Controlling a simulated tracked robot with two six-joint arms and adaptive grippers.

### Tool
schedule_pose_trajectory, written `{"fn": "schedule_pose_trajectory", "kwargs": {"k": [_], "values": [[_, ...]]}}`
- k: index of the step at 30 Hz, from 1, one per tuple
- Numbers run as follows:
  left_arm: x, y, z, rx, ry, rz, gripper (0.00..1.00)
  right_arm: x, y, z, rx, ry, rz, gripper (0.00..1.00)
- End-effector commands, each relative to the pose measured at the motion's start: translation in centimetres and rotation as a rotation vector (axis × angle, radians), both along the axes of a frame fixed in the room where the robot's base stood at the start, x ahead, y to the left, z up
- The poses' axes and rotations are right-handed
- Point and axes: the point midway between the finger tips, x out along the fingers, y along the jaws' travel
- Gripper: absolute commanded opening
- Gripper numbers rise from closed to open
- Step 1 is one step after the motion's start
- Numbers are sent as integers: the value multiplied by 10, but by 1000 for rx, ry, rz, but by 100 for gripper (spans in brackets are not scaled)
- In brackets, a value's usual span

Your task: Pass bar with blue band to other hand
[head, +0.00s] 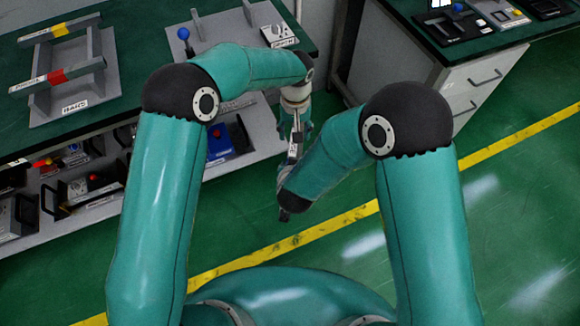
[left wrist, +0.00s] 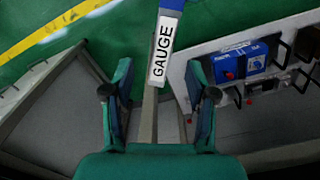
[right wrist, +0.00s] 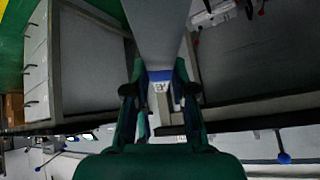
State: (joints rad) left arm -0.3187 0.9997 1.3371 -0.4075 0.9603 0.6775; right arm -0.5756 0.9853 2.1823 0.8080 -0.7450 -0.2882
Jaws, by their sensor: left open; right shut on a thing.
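The bar with the blue band (right wrist: 160,75) is grey with a white label. In the right wrist view my right gripper (right wrist: 160,92) is shut on it near the band. In the left wrist view the bar's GAUGE label (left wrist: 162,50) shows, with the blue band at the top edge. My left gripper (left wrist: 162,100) is open there, one finger on each side of the bar's line; whether either touches it cannot be told. In the head view the bar (head: 293,146) hangs between my wrists, below my left gripper (head: 295,127). My right gripper is largely hidden there.
A grey rack (head: 110,90) labelled BARS holds red- and yellow-banded bars on the left green bench. A shelf (head: 100,205) with several devices lies below. A second bench (head: 470,45) with drawers stands at right. Floor between is open.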

Motion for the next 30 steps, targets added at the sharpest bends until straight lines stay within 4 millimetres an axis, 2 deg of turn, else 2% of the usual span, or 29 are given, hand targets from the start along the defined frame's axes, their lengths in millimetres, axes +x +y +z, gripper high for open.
{"fn": "schedule_pose_trajectory", "kwargs": {"k": [3,9,12,15,19,23,26,30], "values": [[1,-1,27,-3,-4,1,57,0,0,0,0,-1,0,0],[1,-1,58,-1,-2,0,57,0,0,0,0,-1,0,0],[0,0,66,-2,2,1,57,0,0,0,0,-1,0,0],[-1,5,64,-13,10,6,57,0,0,0,0,-1,0,0],[-7,22,42,-54,38,27,57,0,0,0,0,-1,0,0],[-22,52,2,-133,76,76,57,0,0,0,1,-1,-1,0],[-45,78,-36,-210,96,130,57,0,0,0,1,-1,-1,0],[-98,76,-93,-290,78,104,57,0,0,0,1,-1,-1,0]]}}
